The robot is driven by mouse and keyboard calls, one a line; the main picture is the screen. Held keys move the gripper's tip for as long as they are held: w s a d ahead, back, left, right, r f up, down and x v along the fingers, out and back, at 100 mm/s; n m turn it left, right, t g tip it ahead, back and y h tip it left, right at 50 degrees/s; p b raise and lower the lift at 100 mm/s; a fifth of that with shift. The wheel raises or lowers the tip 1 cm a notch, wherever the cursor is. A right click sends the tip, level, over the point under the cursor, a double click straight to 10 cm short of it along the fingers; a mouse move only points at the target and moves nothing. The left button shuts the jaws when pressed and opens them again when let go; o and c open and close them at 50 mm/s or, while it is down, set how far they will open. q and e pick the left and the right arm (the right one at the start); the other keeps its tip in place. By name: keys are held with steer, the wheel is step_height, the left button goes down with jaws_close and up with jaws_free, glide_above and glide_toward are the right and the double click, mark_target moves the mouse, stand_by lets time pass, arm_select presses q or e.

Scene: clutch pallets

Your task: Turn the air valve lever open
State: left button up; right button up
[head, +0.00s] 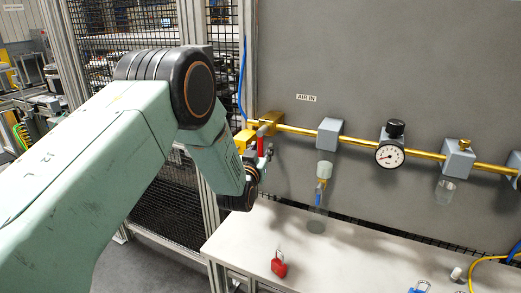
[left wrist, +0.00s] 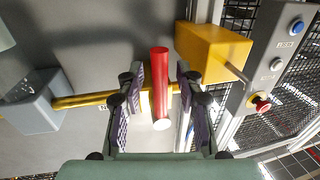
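The red air valve lever (head: 260,146) is at the left end of the brass pipe (head: 300,130), below the AIR IN label (head: 309,97). In the left wrist view the lever (left wrist: 159,80) lies crosswise to the pipe (left wrist: 85,99), with a pale round end. My left gripper (left wrist: 160,76) is open, one finger on each side of the lever, with a visible gap on both sides. In the head view my left arm hides most of that gripper. My right gripper is in neither view.
A yellow block (left wrist: 208,52) and a grey button box (left wrist: 272,65) are beside the lever. A red padlock (head: 279,265) lies on the white bench (head: 345,262).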

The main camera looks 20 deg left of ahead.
arm_select(q)
jaws_close()
stand_by(0.3)
steer(key=shift+w+f, duration=0.1)
steer(key=shift+f, duration=0.1)
stand_by(0.5)
